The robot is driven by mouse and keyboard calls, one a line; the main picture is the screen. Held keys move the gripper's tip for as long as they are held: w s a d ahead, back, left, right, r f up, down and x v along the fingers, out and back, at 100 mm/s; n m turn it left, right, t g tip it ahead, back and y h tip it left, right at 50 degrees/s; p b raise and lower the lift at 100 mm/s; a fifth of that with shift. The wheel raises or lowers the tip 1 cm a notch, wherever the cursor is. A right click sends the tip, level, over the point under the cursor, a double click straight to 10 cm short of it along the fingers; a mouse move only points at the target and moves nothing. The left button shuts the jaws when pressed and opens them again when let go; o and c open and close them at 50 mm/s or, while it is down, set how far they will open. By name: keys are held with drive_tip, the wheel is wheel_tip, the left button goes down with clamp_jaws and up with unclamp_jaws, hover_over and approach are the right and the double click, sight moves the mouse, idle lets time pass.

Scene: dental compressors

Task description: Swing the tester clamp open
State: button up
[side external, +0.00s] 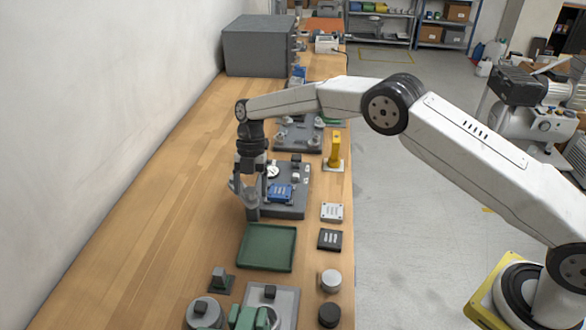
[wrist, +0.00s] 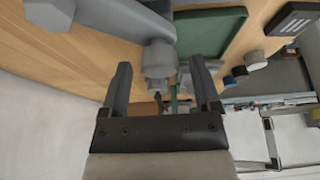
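The tester appears to be the dark grey base (side external: 292,211) in the side view, with a blue block (side external: 280,193) and a round white dial (side external: 272,171) on it. My gripper (side external: 249,188) points down at the base's left edge, just above a grey upright part (side external: 252,212), which may belong to the clamp. In the wrist view my gripper (wrist: 161,70) is open, its two fingers apart. A grey knob-like end (wrist: 160,55) of a long grey bar (wrist: 105,16) shows between and beyond the fingertips. I cannot tell whether the fingers touch it.
A green tray (side external: 267,247) lies in front of the tester. A yellow upright tool (side external: 335,150), a white box (side external: 331,212) and a black box (side external: 329,239) stand to the right. Other fixtures stand in front and behind. The bench (side external: 165,190) is clear on the left.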

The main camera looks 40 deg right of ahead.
drive_tip(key=shift+r, duration=0.15)
drive_tip(key=v, duration=0.7)
drive_tip(key=shift+d+r, duration=0.15)
drive_tip(key=shift+r, duration=0.1)
drive_tip(key=shift+w, duration=0.1)
idle(0.5)
drive_tip(key=s+d+r+m+t+h, duration=0.2)
drive_tip(key=s+d+m+t, duration=0.1)
drive_tip(key=s+d+m, duration=1.05)
drive_tip(key=s+d+f+m+t+h, duration=0.1)
drive_tip(key=s+f+m+t, duration=0.1)
drive_tip(key=s+m, duration=1.1)
drive_tip(key=s, duration=0.4)
drive_tip(key=shift+f+m+t, duration=0.3)
drive_tip(key=shift+m+t, duration=0.05)
drive_tip(key=shift+t, duration=0.05)
